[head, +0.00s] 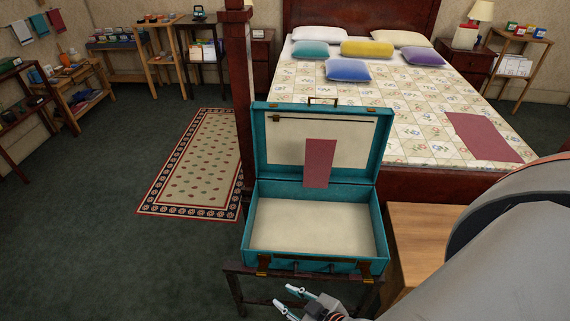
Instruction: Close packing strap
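A teal suitcase (260,232) stands open on a dark stand, its lid (262,145) raised and leaning back. Its cream-lined bottom (312,226) looks empty. A flat maroon strip (320,163) hangs upright in front of the cream lid lining, its lower end over the back of the case; this may be the packing strap, but I cannot tell for sure. My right gripper (289,299) is low in the head view, in front of and below the case's front edge. Its two fingers are apart with nothing between them. My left gripper is not in view.
The dark stand (234,287) carries the case. A bed post (238,90) rises close behind its left side. The bed (400,110) is behind, and a wooden surface (423,235) is to the right, partly behind my arm. Open carpet (120,260) lies to the left.

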